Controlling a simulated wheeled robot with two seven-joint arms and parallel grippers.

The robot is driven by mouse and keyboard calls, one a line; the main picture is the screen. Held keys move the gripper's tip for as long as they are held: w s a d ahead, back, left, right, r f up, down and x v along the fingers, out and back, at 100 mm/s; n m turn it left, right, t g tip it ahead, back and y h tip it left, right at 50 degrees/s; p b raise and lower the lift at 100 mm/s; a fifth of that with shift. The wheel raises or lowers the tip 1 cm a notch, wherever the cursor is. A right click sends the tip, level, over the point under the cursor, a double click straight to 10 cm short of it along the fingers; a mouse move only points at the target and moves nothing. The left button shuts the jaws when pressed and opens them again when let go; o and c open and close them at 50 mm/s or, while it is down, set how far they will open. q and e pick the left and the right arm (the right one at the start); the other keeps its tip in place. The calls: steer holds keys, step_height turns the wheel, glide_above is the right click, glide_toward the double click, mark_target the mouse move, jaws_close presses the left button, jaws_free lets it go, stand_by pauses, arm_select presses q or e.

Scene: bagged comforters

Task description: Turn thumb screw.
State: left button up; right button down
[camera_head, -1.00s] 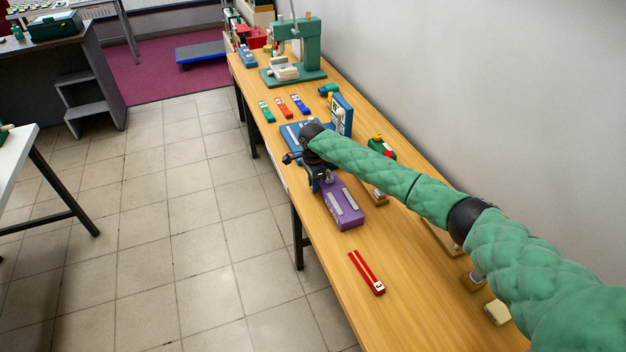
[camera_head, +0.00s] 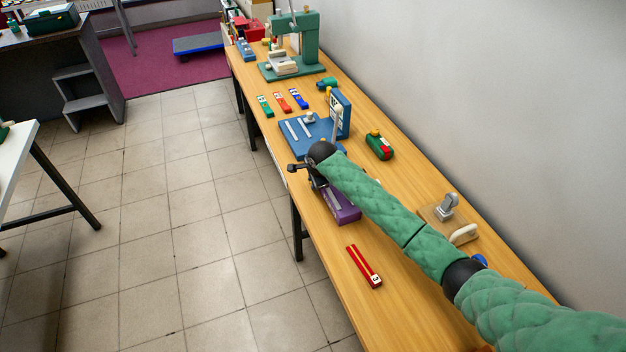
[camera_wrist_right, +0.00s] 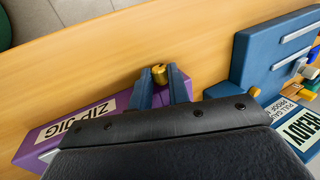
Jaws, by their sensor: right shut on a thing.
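A brass knob (camera_wrist_right: 160,75), which looks like the thumb screw, is between the blue fingertips of my right gripper (camera_wrist_right: 161,80) in the wrist view. The fingers are shut on it. The purple jig labelled "ZIP JIG" (camera_wrist_right: 62,128) lies beside and partly under the gripper, and its middle is hidden by the gripper body. Whether the knob is fixed to the jig cannot be told. In the head view my right gripper (camera_head: 306,176) is at the purple jig (camera_head: 347,212), mostly covered by my own wrist. My left gripper is out of view.
A blue gauge fixture (camera_head: 302,133) stands just beyond the jig; its "READY" label shows in the wrist view (camera_wrist_right: 302,133). A red strip (camera_head: 364,267) lies nearer. Green, red and blue strips and a teal press (camera_head: 309,45) are farther along. The wall borders the table's right.

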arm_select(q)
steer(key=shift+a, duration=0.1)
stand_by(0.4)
arm_select(e)
steer(key=c, duration=1.3)
jaws_free()
steer(key=shift+s+r+b, duration=0.2)
steer(key=shift+r+b, duration=0.15)
steer(key=shift+b, duration=0.1)
steer(key=b+v, duration=0.1)
steer(key=v, duration=0.1)
steer(key=shift+s+d+r, duration=0.1)
steer(key=shift+s+r, duration=0.05)
steer(key=shift+r, duration=0.1)
arm_select(q)
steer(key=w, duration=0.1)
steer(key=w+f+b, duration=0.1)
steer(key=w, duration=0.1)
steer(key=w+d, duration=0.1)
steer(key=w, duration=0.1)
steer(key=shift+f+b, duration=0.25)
steer(key=shift+b, duration=0.05)
arm_select(e)
steer(key=v, duration=0.4)
steer(key=shift+r, duration=0.15)
